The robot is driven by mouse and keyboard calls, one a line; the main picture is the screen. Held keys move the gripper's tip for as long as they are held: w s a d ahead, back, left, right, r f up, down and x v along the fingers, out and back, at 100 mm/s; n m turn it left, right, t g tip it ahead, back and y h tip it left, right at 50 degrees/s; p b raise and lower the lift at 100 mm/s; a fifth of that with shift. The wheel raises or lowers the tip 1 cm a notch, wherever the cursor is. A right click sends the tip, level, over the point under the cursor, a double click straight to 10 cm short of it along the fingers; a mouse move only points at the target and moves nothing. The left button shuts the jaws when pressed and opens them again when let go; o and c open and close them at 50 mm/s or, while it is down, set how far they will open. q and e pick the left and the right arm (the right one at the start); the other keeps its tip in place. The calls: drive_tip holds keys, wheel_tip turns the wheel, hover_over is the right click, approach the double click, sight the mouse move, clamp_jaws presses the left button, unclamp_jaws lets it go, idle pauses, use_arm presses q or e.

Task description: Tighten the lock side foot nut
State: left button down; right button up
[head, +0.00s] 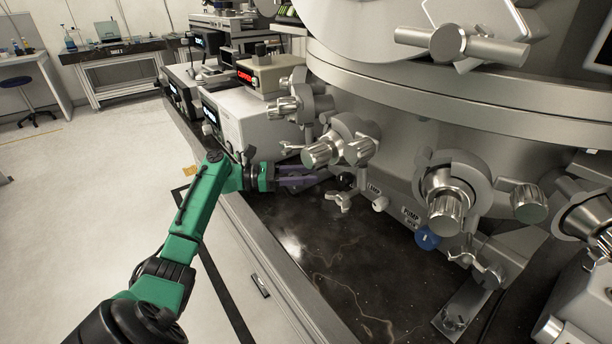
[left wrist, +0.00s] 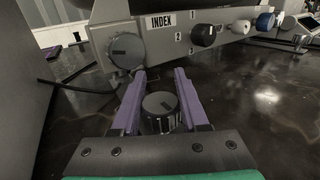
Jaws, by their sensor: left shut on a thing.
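My left gripper (head: 298,180) reaches in from the left to the near lower side of the big grey machine, low over the dark bench top. In the left wrist view its two purple fingers (left wrist: 163,100) are shut on a round dark-grey knurled nut (left wrist: 160,110), one finger on each side. This nut looks like the lock side foot nut and sits low, in front of the INDEX panel. In the head view the nut is hidden behind the fingers and the machine's parts. My right gripper is not in view.
In the head view, metal knobs (head: 322,152) overhang near the gripper. The dark bench top (head: 335,250) in front is clear.

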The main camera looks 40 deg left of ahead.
use_arm(q)
drive_tip(key=shift+c, duration=2.1)
unclamp_jaws()
drive_tip(key=b+v, duration=0.1)
drive_tip(key=v, duration=1.3)
drive_tip(key=shift+s+a, duration=0.15)
drive_tip(key=shift+s, duration=0.05)
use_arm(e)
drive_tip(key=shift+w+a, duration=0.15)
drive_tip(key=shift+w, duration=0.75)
